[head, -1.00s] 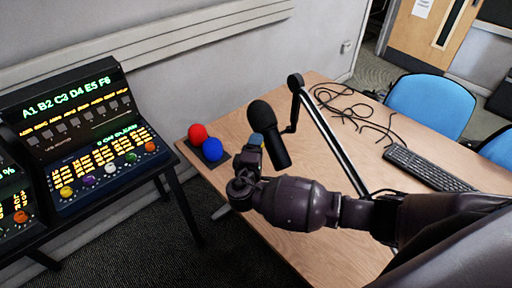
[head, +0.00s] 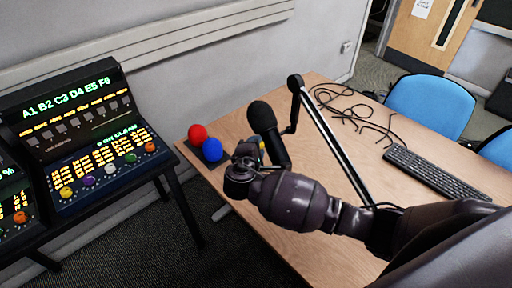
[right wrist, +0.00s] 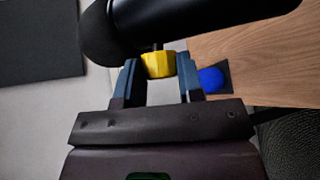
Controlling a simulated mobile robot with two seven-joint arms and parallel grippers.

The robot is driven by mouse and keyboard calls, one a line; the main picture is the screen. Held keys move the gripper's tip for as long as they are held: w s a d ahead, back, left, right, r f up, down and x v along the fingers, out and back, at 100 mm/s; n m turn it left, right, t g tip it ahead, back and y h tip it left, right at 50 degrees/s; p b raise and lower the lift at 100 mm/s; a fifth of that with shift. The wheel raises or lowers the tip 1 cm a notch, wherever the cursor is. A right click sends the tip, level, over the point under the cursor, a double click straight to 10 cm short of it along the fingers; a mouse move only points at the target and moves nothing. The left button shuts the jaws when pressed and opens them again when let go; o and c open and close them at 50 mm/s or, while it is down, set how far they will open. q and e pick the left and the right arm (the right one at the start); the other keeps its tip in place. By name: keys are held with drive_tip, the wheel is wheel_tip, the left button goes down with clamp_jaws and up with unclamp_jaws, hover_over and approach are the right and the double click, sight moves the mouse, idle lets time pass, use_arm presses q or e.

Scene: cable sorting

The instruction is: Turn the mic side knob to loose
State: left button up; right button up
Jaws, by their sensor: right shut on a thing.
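The black microphone (head: 268,132) hangs tilted from its boom arm (head: 330,135) above the wooden table. In the right wrist view the microphone (right wrist: 190,14) crosses the top, and a yellow side knob (right wrist: 158,64) sticks out from it on a short dark stem. My right gripper (right wrist: 160,78) has its two blue-grey fingers on either side of the knob and is shut on it. A slim gap seems to show at the right finger. In the head view my right gripper (head: 256,150) is beside the microphone and partly hidden by its own wrist. My left gripper is out of view.
A red ball (head: 197,133) and a blue ball (head: 212,150) sit on a dark pad at the table's left edge, near my right gripper. A keyboard (head: 435,172) and loose black cables (head: 352,110) lie to the right. A lit control console (head: 95,150) stands left.

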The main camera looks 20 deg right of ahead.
drive_tip(key=shift+n+g, duration=0.4)
drive_tip(key=shift+g, duration=0.2)
drive_tip(key=o, duration=0.9)
drive_tip(key=shift+r, duration=0.1)
drive_tip(key=shift+a, duration=0.1)
drive_tip(key=b+v, duration=0.1)
drive_tip(key=v, duration=0.9)
drive_tip(key=shift+s+a+r, duration=0.1)
drive_tip(key=shift+s+a, duration=0.05)
drive_tip(key=shift+s, duration=0.2)
